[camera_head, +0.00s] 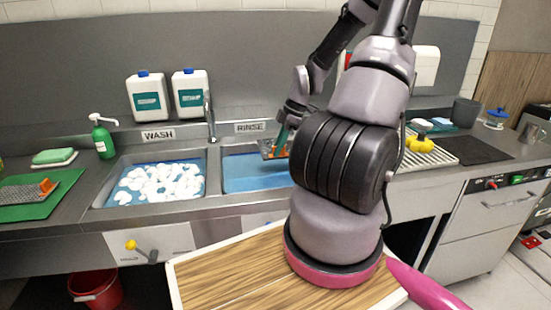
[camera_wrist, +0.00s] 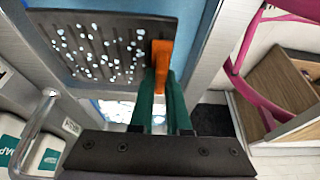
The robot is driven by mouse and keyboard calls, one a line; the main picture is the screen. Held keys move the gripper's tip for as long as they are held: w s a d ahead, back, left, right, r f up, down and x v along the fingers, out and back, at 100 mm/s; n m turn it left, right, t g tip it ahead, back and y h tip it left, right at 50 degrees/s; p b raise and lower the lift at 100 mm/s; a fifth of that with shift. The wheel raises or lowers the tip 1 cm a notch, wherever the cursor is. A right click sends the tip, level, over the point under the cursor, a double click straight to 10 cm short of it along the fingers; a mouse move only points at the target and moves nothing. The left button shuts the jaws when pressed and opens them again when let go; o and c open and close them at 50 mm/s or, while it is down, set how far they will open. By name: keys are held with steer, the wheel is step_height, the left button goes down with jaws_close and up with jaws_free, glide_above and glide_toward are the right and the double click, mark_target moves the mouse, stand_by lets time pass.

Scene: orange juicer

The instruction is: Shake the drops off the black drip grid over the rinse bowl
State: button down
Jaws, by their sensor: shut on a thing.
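The black drip grid (camera_wrist: 85,62) fills the upper left of the wrist view, dotted with pale drops. Its orange tab (camera_wrist: 160,58) sits between the teal fingertips of my gripper (camera_wrist: 160,85), which is shut on it. In the head view the grid (camera_head: 266,149) shows small and tilted, above the rinse bowl. My gripper (camera_head: 282,140) is partly hidden there by my arm. The rinse bowl (camera_head: 240,178) is a steel basin with blue water, under the RINSE sign. My arm covers its right side.
The wash basin (camera_head: 155,188) with foam is to the left. The tap (camera_head: 209,118) stands between the basins. A green mat (camera_head: 62,200) holds a grey perforated piece with an orange tab (camera_head: 46,186). A drying rack (camera_head: 432,152) with a yellow item (camera_head: 418,143) is at right.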

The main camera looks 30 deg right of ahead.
stand_by(0.9)
steer(key=shift+f, duration=1.75)
